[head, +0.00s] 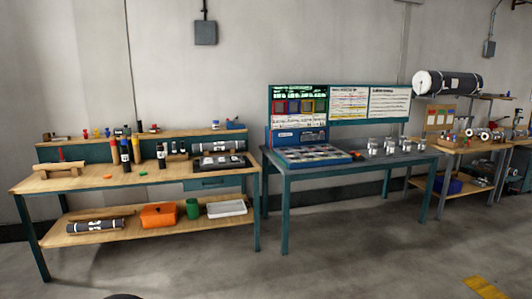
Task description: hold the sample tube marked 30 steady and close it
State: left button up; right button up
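Several upright tubes stand on the wooden workbench (85,180) at the left. A dark tube with an orange-red top (125,153) and a dark tube with a yellow band (136,149) are among them. A shorter dark tube with a pale label (161,156) stands to their right. The labels are too small to read, so I cannot tell which tube is marked 30 or whether any cap is off. Neither of my grippers is in view.
The bench's lower shelf holds an orange box (158,216), a green cup (192,208) and a white tray (226,208). A teal table (400,162) with several metal containers stands right of it. Grey floor (350,250) in front is clear.

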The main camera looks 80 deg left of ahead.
aim_at(162, 162)
jog(key=u, duration=3.6)
